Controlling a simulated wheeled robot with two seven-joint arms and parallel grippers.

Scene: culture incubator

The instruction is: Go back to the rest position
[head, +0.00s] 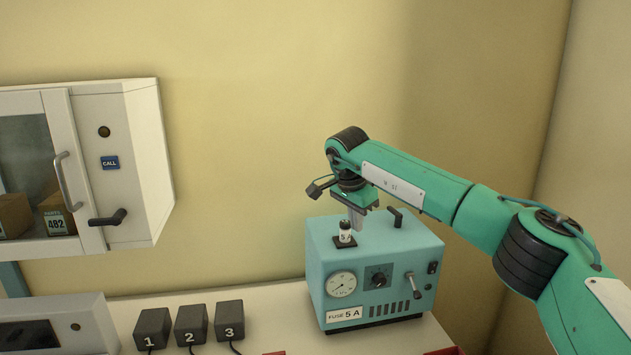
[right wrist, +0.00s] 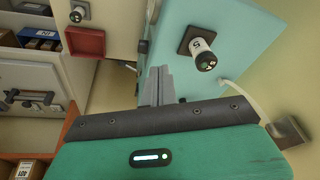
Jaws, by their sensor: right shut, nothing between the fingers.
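My right gripper (head: 356,218) hangs above the teal incubator box (head: 330,262), its fingers pointing down. In the right wrist view my right gripper (right wrist: 157,80) shows its two grey fingers pressed together with nothing between them. A fuse (head: 345,232) marked 5 A stands upright in a black socket on top of the box, just left of the fingers in the head view. In the right wrist view the fuse (right wrist: 203,54) is apart from the fingers. My left gripper does not show in either view.
A white cabinet (head: 139,150) with a handle hangs at the left. Black blocks numbered 1, 2 and 3 (head: 191,325) stand on the bench left of the box. A red tray (right wrist: 84,42) shows in the right wrist view. The wall space above the bench is clear.

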